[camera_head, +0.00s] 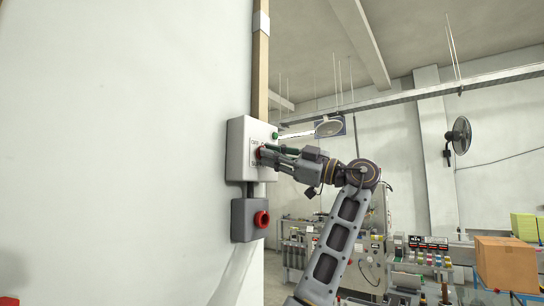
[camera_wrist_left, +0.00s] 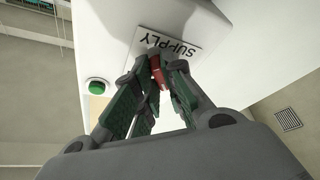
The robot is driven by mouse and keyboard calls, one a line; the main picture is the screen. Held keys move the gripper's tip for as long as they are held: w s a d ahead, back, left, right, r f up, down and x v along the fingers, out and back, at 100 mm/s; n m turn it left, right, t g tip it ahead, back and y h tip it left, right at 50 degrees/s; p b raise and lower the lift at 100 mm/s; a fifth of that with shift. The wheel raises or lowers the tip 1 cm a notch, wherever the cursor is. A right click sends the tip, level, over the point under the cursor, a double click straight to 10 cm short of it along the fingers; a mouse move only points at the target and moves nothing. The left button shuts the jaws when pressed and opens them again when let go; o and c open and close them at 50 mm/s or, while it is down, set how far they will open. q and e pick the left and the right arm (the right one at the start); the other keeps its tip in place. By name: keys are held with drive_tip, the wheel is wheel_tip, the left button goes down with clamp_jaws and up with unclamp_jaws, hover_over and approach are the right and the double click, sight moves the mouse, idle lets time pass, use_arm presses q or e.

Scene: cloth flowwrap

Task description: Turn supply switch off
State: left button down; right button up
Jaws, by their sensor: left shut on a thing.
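The supply switch is a red knob (camera_wrist_left: 159,72) on the white wall box (camera_head: 236,150), with a label plate (camera_wrist_left: 178,40) reading SUPPLY in the left wrist view. My left gripper (camera_head: 264,152) reaches the box front from the right in the head view. In the left wrist view its green-padded fingers (camera_wrist_left: 158,82) are closed around the red knob. The fingers hide much of the knob, and I cannot tell its exact turn position. My right gripper is in neither view.
A green button (camera_wrist_left: 97,85) sits on the same box. A grey box with a red round socket (camera_head: 262,219) hangs below it on the wall. A cardboard box (camera_head: 507,263) and shelves of equipment stand farther back at right.

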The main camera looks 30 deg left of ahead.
use_arm(q)
drive_tip(key=shift+n+g, duration=0.3)
drive_tip(key=shift+n, duration=0.4)
drive_tip(key=c, duration=1.5)
unclamp_jaws()
drive_tip(key=shift+d, duration=0.1)
drive_tip(key=v, duration=1.2)
drive_tip(key=shift+r, duration=0.2)
drive_tip(key=shift+w, duration=0.1)
